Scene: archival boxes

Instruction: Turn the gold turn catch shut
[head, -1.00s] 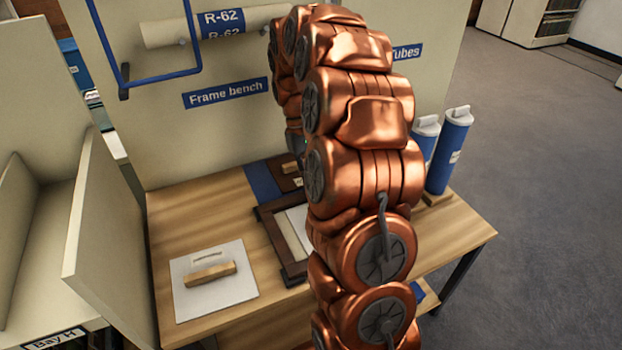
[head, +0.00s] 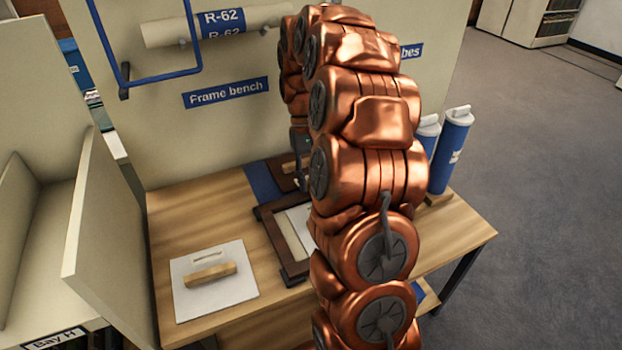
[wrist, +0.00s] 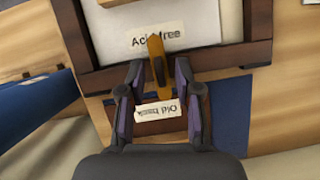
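The gold turn catch (wrist: 158,67) is a narrow tongue at the near rail of the dark wooden frame (wrist: 222,56) in the wrist view. It points lengthwise across the rail, its far end over the white backing labelled "Acid free" (wrist: 198,24). My gripper (wrist: 159,72) is open, with one finger on each side of the catch and a visible gap to each. In the head view the frame (head: 268,228) lies on the bench, partly behind my arm, which hides the catch.
A brown board labelled "Old back" (wrist: 228,105) lies beside the frame. A white sheet with a wooden-handled tool (head: 211,274) is at the bench's left. Blue tubes (head: 450,150) stand at the right. Bare bench (head: 190,215) lies left of the frame.

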